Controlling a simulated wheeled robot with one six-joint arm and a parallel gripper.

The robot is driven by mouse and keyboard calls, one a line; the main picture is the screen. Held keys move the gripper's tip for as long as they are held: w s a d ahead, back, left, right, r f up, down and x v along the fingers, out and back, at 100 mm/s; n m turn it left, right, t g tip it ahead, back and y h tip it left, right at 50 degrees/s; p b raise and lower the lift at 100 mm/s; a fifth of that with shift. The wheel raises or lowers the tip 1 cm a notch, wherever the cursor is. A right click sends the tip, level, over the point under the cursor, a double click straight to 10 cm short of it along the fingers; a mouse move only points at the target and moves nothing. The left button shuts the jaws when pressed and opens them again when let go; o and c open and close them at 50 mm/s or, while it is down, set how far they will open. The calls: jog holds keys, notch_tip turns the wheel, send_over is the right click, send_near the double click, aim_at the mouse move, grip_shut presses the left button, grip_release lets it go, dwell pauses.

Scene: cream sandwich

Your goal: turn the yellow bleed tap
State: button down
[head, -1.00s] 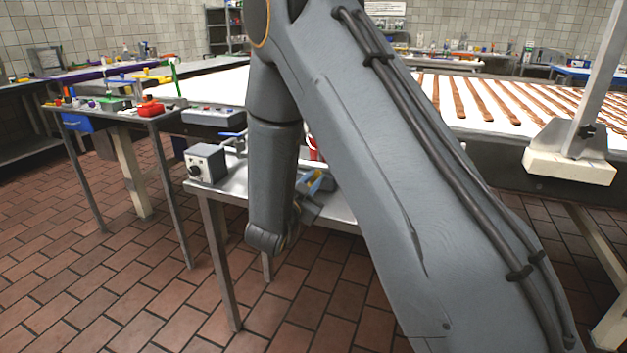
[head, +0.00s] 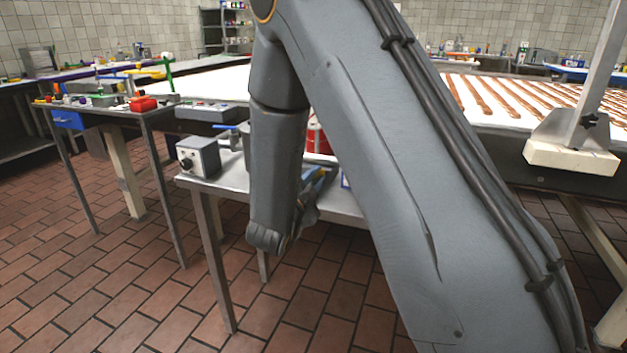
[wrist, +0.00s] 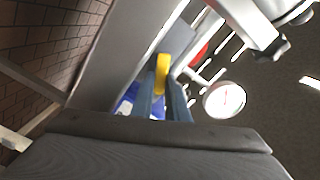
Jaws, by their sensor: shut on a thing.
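The yellow bleed tap (wrist: 161,72) shows in the middle of the wrist view as a narrow yellow handle. My gripper (wrist: 160,90) has its two blue-grey fingers on either side of the handle's near end and is shut on it. The part where the tap joins its pipework is not clear. In the head view my gripper (head: 312,182) is low over the small metal table, mostly hidden behind my forearm. The tap cannot be made out there.
A grey box with a black knob (head: 198,157) stands on the left end of the small metal table (head: 232,181). A round white-faced gauge (wrist: 224,99) is right of the fingers. A blue thing (wrist: 127,98) lies left of them. A long white conveyor (head: 480,100) runs behind.

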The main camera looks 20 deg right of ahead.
jog(key=shift+s+d+f+m+b, duration=0.1)
jog(key=shift+f+m+b, duration=0.3)
jog(key=shift+m+b, duration=0.65)
jog(key=shift+m, duration=0.35)
jog(key=c, duration=1.7)
grip_release()
jog(key=shift+s, duration=0.1)
